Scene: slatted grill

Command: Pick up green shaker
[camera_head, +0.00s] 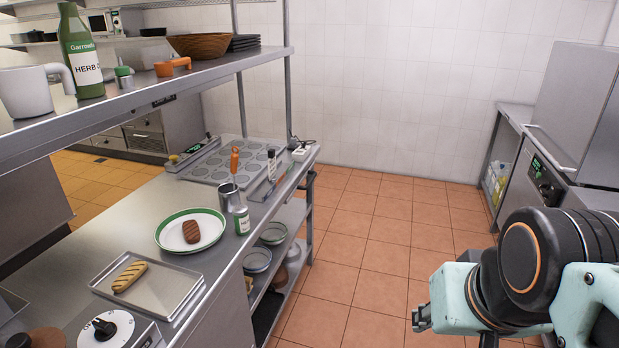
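A small shaker with a green top and a metallic lower part (124,77) stands on the upper steel shelf, between a green herb bottle (82,55) and an orange-handled item (172,66). A small jar with a green and white label (241,220) stands on the lower counter beside a plate. Which of these is the green shaker I cannot tell for certain. My arm is at the lower right, over the tiled floor, far from both. The end of my gripper (422,318) shows only as a small dark part, and its opening cannot be made out.
The upper shelf (150,92) also holds a white mug (28,92) and a wooden bowl (200,45). On the counter are a green-rimmed plate (165,240) with a brown patty, a bread tray (170,297) and a metal cup (228,196). The floor between counter and arm is clear.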

